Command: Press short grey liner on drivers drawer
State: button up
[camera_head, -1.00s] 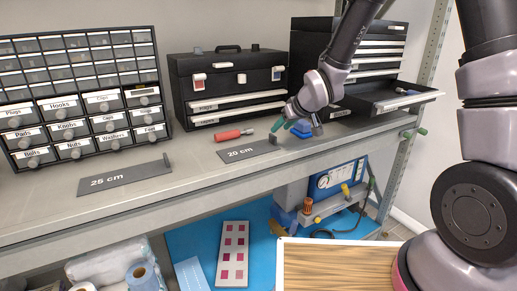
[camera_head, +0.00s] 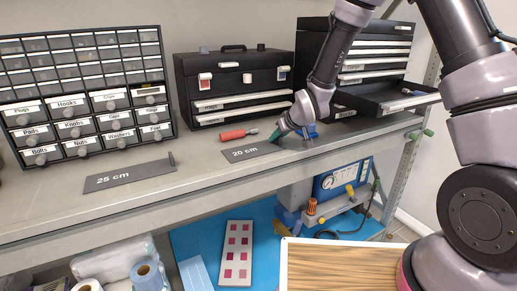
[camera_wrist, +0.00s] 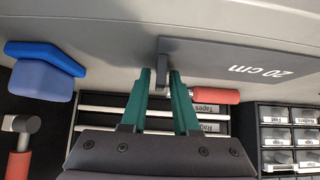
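The short grey liner (camera_head: 243,153), marked "20 cm", lies flat on the shelf top; it also shows in the wrist view (camera_wrist: 235,58). Its upright tab (camera_wrist: 164,62) is at its right end. My gripper (camera_head: 275,138) is low over that end. In the wrist view its green fingers (camera_wrist: 160,78) are apart, with the tab near and partly between their tips; contact cannot be told. An open drawer (camera_head: 412,102) sticks out of the black chest at right with a small tool inside. Its label is not readable, so I cannot confirm it is the drivers drawer.
A longer grey liner (camera_head: 128,175), marked "25 cm", lies at left. A red-handled tool (camera_head: 233,134) lies behind the short liner, and a blue block (camera_wrist: 45,70) is beside my gripper. A black toolbox (camera_head: 235,82) and a small-parts cabinet (camera_head: 85,100) stand behind.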

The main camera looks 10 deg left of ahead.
grip_shut()
dwell(1.2)
